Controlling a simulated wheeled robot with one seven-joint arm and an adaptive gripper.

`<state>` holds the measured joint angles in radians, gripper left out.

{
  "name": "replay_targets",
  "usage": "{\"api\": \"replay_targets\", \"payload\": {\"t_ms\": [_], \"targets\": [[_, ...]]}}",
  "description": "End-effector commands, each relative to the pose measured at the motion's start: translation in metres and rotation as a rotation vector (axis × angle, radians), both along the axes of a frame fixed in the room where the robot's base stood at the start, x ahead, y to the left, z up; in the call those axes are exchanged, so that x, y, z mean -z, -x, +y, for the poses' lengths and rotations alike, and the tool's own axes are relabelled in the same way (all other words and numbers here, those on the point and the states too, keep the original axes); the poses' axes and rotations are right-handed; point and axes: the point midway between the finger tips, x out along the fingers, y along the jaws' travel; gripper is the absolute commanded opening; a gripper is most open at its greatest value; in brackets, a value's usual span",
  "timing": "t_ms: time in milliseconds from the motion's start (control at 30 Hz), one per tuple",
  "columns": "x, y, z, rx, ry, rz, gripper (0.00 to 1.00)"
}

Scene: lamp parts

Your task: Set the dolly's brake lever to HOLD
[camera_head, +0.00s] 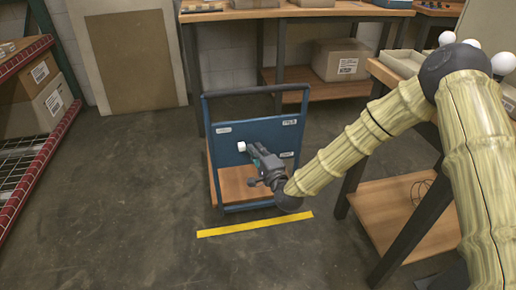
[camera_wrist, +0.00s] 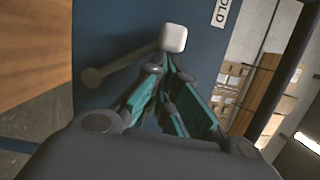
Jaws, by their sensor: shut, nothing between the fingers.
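The dolly (camera_head: 240,190) stands on the floor, with a dark blue upright panel (camera_head: 270,133) and a wooden deck. The brake lever shows in the wrist view as a grey rod (camera_wrist: 125,62) running from a round pivot to a white square knob (camera_wrist: 173,38). The knob (camera_head: 242,146) is near the panel's middle left in the head view. A white label (camera_wrist: 225,12) ending in "OLD" is partly cut off above right of the knob. My gripper (camera_head: 251,150) is shut and empty, its tips (camera_wrist: 165,72) right by the knob. I cannot tell whether they touch it.
A yellow floor strip (camera_head: 255,224) lies in front of the dolly. A workbench (camera_head: 420,200) stands at the right, a bench with a cardboard box (camera_head: 340,60) behind, and a red-edged rack (camera_head: 35,130) at the left. The floor left of the dolly is clear.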

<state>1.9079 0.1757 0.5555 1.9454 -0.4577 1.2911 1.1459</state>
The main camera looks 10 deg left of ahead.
Motion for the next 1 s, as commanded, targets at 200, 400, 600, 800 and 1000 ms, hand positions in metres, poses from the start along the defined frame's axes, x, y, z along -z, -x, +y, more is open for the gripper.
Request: {"api": "replay_targets", "payload": {"t_ms": [200, 400, 600, 800, 1000], "targets": [[0.000, 0.000, 0.000, 0.000, -0.001, 0.001, 0.00], [0.000, 0.000, 0.000, 0.000, -0.001, 0.001, 0.00], [0.000, -0.001, -0.004, 0.001, -0.001, 0.000, 0.00], [0.000, -0.007, -0.026, 0.000, -0.001, 0.000, 0.00], [-0.001, 0.014, -0.047, -0.006, -0.003, 0.005, 0.00]]}}
